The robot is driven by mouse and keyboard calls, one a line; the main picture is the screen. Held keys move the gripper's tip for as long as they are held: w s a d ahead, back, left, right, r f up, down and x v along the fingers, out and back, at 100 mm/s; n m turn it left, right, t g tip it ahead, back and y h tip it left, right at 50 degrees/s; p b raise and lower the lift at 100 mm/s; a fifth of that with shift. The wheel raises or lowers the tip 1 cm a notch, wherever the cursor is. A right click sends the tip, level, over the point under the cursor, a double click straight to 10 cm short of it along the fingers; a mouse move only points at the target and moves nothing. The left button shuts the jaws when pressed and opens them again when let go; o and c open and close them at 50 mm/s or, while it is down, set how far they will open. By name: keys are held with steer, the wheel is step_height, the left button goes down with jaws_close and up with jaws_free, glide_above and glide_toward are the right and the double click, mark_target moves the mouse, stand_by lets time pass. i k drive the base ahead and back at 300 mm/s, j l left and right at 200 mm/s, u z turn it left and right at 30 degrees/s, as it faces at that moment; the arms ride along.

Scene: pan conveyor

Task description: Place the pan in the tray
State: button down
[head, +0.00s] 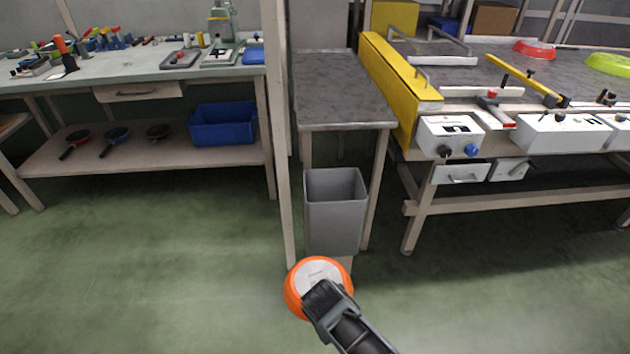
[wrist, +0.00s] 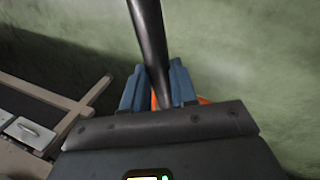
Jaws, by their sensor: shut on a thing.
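The orange pan (head: 293,291) shows low in the middle of the head view, with a pale grey round face. My gripper (head: 327,304) overlaps its lower right side. In the wrist view my gripper (wrist: 160,92) has its blue fingers shut on the pan's black handle (wrist: 150,40), which runs up out of the picture. Only slivers of orange show beside the fingers there; the rest of the pan is hidden behind the gripper. An open blue tray (head: 222,125) stands on the lower shelf at left; I cannot tell whether it is the task's tray.
Several pans, one red (head: 76,139), lie on the left shelf (head: 140,160). The conveyor (head: 480,75) at right carries red (head: 534,52) and green (head: 610,64) pieces. Green floor is open at left.

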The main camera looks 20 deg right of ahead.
mark_target(316, 87)
steer(key=i+j, duration=0.1)
steer(key=j, duration=0.35)
steer(key=i+j, duration=0.1)
steer(key=j, duration=0.35)
steer(key=i+j+u, duration=0.1)
steer(key=i+j, duration=0.25)
steer(key=i, duration=0.45)
steer(key=i+j+u, duration=0.1)
steer(key=i+j, duration=0.15)
steer(key=i, duration=0.6)
steer(key=i+j+u, duration=0.15)
steer(key=i, duration=0.7)
steer(key=i+j+u, duration=0.1)
steer(key=i, duration=0.75)
steer(key=i+j, duration=0.2)
steer(key=i, duration=0.25)
steer(key=i+j+z, duration=0.1)
steer(key=j+z, duration=0.15)
steer(key=i+j+z, duration=0.1)
steer(key=j+z, duration=0.15)
steer(key=j, duration=0.2)
steer(key=j+z, duration=0.25)
steer(key=i+j, duration=0.05)
steer(key=j, duration=0.05)
